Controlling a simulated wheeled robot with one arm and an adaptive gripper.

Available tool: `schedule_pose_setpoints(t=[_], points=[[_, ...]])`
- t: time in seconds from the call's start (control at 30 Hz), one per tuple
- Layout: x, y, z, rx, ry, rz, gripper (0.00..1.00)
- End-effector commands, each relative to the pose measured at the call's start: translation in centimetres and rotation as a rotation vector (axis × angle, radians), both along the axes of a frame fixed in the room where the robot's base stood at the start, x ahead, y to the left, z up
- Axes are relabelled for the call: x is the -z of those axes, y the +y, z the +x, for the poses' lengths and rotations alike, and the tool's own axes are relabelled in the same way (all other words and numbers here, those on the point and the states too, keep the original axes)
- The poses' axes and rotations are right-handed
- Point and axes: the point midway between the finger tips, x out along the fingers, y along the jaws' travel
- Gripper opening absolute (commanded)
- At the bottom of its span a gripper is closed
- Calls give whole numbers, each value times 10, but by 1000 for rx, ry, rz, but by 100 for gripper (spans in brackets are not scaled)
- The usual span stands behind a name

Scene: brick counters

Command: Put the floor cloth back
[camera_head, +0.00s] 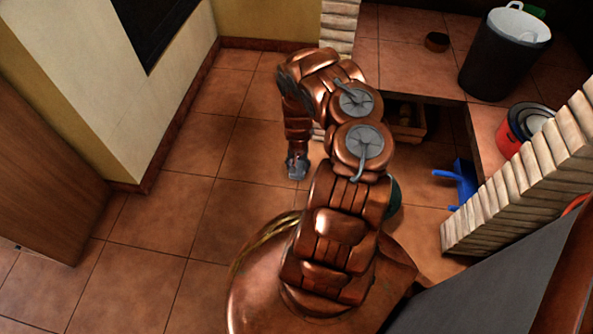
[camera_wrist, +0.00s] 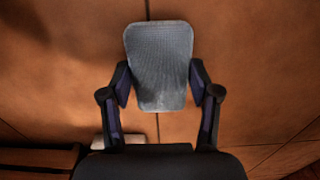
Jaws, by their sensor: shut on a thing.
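The floor cloth (camera_wrist: 160,50) is a grey, finely textured rounded rectangle. In the wrist view it sits between the two dark fingers of my gripper (camera_wrist: 160,88), which are shut on its sides. Its far part sticks out past the fingertips, above the terracotta tiles. In the head view my gripper (camera_head: 297,165) hangs low over the floor at the end of my copper arm, left of the brick counter. The cloth is too small there to tell clearly from the gripper. The gap between cloth and floor cannot be judged.
A wooden crate (camera_head: 408,122) stands in the niche under the tiled counter, partly behind my arm. A blue dustpan (camera_head: 464,182) is near the right brick pillar (camera_head: 520,180). A black bin (camera_head: 500,62), a red bucket (camera_head: 508,138) and a small brown bowl (camera_head: 437,41) stand at right. Floor at left is clear.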

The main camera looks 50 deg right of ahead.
Motion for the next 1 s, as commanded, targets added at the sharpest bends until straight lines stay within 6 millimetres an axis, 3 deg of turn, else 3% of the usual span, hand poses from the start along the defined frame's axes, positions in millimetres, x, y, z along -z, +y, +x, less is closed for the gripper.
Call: schedule_pose_setpoints(t=[0.03, 0.53, 0.57, 0.6, 0.77, 1.0], points=[[8, -1, 0, 2, -1, -1, 29], [12, 1, 1, -2, 0, 0, 29], [11, 1, 1, -2, 0, 0, 65], [11, 1, 1, -2, 0, 0, 69], [11, 1, 1, -2, -1, -1, 85], [11, 1, 1, -3, 0, 0, 87]])
